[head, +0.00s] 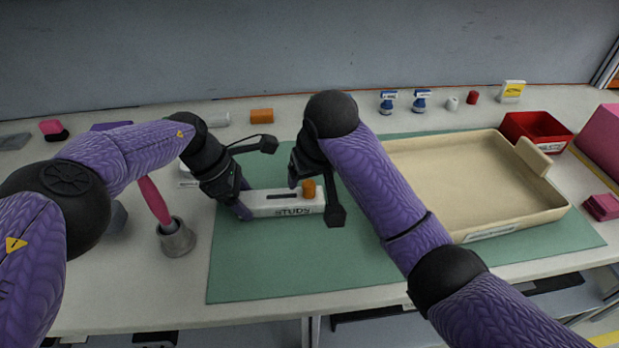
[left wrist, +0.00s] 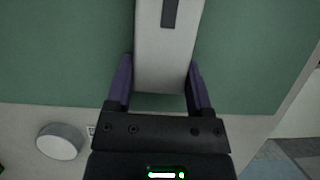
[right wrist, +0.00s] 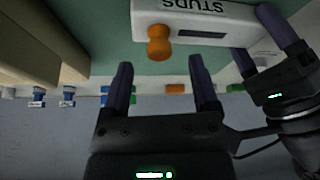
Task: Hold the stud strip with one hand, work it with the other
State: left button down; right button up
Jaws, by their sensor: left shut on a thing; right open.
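The stud strip (head: 283,204) is a white block with a dark slot and lettering, lying on the green mat. An orange knob (head: 309,189) stands at its right end. My left gripper (head: 243,201) is shut on the strip's left end; the left wrist view shows both fingers (left wrist: 160,85) on either side of the white strip (left wrist: 165,50). My right gripper (head: 308,182) is at the knob end in the head view. In the right wrist view its fingers (right wrist: 158,85) are open and empty, apart from the orange knob (right wrist: 159,42), which lies just beyond them.
A beige tray (head: 480,232) takes up the mat's right side, with a red bin (head: 537,133) behind it. A grey cup (head: 176,240) with a pink-handled tool stands left of the mat. Small bottles (head: 388,102) and an orange block (head: 262,116) line the back. The mat's front is clear.

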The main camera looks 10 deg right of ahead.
aim_at(309, 182)
jog(key=x, duration=0.3)
jog(key=shift+w+f, duration=0.1)
jog(key=shift+f, duration=0.05)
grip_shut()
dwell(0.3)
jog(key=shift+r, duration=3.1)
pick_arm(q)
grip_release()
